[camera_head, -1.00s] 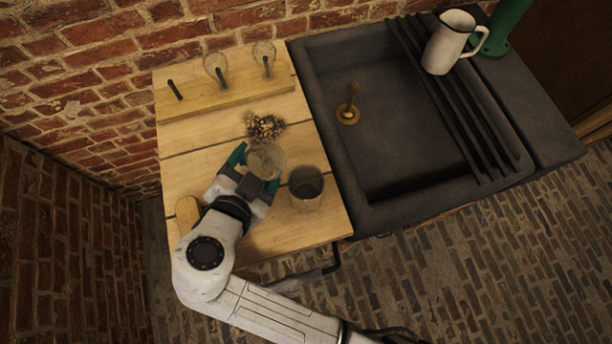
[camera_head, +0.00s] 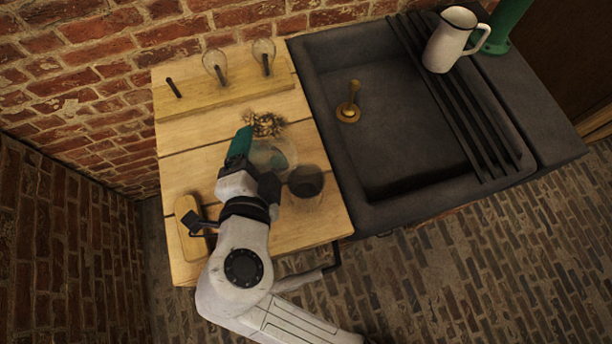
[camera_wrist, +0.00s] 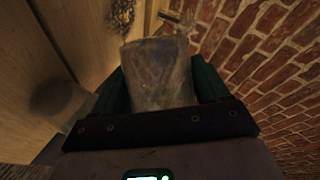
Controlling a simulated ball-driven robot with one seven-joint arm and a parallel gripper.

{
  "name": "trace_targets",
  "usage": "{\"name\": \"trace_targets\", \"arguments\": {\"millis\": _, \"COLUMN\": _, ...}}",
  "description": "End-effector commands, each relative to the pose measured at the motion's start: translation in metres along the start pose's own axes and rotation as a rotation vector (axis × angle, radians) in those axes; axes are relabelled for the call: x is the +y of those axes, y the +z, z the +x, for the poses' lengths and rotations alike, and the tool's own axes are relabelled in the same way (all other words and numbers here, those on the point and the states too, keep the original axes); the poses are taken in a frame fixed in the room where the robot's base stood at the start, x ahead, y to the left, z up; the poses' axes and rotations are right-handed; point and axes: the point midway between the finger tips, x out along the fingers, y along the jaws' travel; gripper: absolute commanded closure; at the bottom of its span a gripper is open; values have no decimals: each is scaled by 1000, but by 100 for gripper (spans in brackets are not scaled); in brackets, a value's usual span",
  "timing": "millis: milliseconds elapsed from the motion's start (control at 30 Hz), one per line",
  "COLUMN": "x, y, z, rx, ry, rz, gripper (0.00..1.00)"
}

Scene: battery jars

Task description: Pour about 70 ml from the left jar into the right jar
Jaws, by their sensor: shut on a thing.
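My gripper (camera_head: 258,160) is shut on the left jar (camera_head: 272,152), a clear glass jar held over the wooden board. In the wrist view the jar (camera_wrist: 160,75) sits between the two green fingers, with the table on the left and the wall on the right, so gripper and jar look rolled sideways. The right jar (camera_head: 307,190), glass with a dark inside, stands upright on the board just right of and nearer than the held jar. I cannot see a stream between them, and the liquid levels are not clear.
A bundle of dried stuff (camera_head: 264,123) lies just behind the held jar. A wooden rack (camera_head: 225,95) with upturned glasses stands at the back. A wooden block (camera_head: 190,245) lies at the front left. The dark sink (camera_head: 400,130) with a white jug (camera_head: 448,45) is to the right.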

Motion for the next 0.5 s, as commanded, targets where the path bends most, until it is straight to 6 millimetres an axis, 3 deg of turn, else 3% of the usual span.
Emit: {"name": "trace_targets", "arguments": {"millis": 500, "x": 3, "y": 1, "z": 1, "rx": -14, "ry": -38, "rz": 75, "gripper": 67}}
